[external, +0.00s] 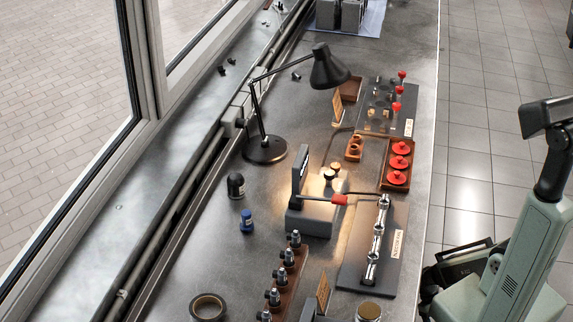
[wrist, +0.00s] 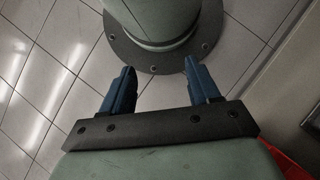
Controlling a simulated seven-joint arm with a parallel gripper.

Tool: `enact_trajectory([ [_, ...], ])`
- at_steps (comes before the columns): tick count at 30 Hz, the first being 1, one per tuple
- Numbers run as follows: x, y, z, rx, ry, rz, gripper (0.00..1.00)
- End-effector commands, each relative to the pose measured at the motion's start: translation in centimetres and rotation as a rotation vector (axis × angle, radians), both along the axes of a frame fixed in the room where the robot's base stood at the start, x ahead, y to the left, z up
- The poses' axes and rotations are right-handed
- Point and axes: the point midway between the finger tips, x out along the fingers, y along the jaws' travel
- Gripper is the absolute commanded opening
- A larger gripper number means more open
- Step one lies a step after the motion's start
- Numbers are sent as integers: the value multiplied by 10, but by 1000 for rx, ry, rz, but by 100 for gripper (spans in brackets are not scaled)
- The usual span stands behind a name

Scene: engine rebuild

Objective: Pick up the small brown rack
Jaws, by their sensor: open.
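A small brown rack (external: 354,147) with round brown pieces in it sits on the grey bench, left of the tray of red discs. A longer brown rack (external: 287,282) holding spark-plug-like parts stands near the front of the bench. My gripper (wrist: 159,68) shows in the wrist view with its two blue fingers apart and nothing between them. It is over the tiled floor and my own base, away from both racks. The fingers cannot be made out in the external view.
A desk lamp (external: 264,150) arches over the bench. A brown tray (external: 384,186) holds red discs. A dark plate (external: 352,271) bears a metal shaft. The bench's left strip by the window is mostly clear.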

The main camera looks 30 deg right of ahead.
Motion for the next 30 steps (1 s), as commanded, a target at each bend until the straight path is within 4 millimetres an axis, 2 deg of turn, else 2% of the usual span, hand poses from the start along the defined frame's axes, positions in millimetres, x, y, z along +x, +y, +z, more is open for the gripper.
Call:
enact_trajectory([
  [2, 0, 0, 0, 0, 0, 0, 61],
  [11, 0, 0, 0, 0, 0, 0, 89],
  [17, 0, 0, 0, 0, 0, 0, 89],
  [20, 8, 1, -2, 7, -17, -15, 89],
  [23, 33, 2, -6, 29, -72, -63, 89],
  [25, 62, 3, -10, 53, -136, -119, 89],
  [29, 133, -4, -11, 103, -294, -255, 89],
  [30, 156, -7, -9, 117, -346, -298, 89],
])
